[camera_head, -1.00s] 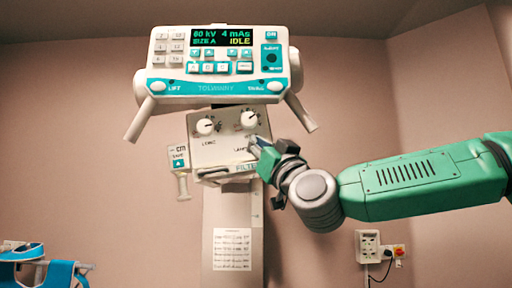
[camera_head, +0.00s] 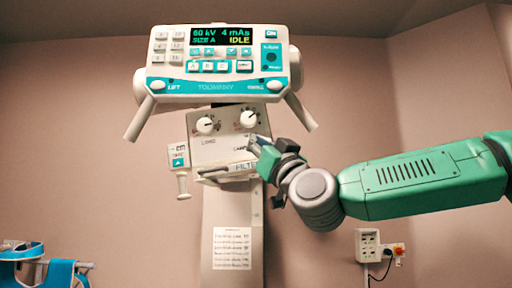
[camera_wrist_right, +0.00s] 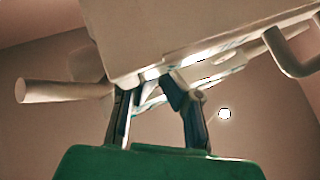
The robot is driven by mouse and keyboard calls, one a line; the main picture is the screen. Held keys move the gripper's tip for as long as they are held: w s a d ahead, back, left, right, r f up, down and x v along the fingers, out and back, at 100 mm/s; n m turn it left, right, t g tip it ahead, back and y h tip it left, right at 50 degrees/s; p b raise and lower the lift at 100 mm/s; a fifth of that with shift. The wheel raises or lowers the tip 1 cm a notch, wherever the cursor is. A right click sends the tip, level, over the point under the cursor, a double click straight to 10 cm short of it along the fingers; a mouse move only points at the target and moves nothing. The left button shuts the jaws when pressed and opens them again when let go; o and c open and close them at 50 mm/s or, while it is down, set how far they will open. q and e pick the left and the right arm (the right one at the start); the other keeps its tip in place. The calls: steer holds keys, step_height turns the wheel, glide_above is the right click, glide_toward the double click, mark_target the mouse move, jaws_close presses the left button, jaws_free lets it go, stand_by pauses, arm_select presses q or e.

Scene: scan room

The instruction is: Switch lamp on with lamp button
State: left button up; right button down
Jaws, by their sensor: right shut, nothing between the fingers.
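The control box (camera_head: 215,150) has two white knobs (camera_head: 205,125) and a LAMP label (camera_head: 241,149) near its lower right. My right gripper (camera_head: 258,146) is shut and empty, its fingertips at the box's lower right corner beside that label. They seem to touch or nearly touch the face; I cannot tell which. In the right wrist view, the fingers of the right gripper (camera_wrist_right: 155,92) point up under the pale box (camera_wrist_right: 170,35), whose lower edge shows bright patches. My left gripper is not in view.
A console (camera_head: 215,72) with a lit display reading IDLE and two angled handles stands above the box. A grey column (camera_head: 232,215) with a paper sheet runs below.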

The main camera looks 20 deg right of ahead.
steer(key=shift+w+d+r, duration=0.1)
steer(key=shift+w, duration=0.15)
steer(key=shift+w+d, duration=0.15)
steer(key=shift+w, duration=0.25)
stand_by(1.1)
steer(key=shift+w+d+f, duration=0.1)
steer(key=shift+w+f, duration=0.1)
steer(key=shift+s+a+f+b, duration=0.2)
steer(key=shift+s+a+b, duration=0.2)
steer(key=shift+s, duration=0.15)
steer(key=shift+s+r, duration=0.2)
steer(key=shift+s, duration=0.1)
steer(key=shift+s+a+r+b, duration=0.1)
steer(key=shift+s+a+b, duration=0.2)
steer(key=shift+s, duration=0.5)
steer(key=shift+s+a+f+b, duration=0.1)
steer(key=shift+s+b, duration=0.25)
steer(key=shift+s, duration=0.45)
steer(key=shift+s+a+r+b, duration=0.15)
steer(key=shift+s+b, duration=0.2)
steer(key=shift+s, duration=0.45)
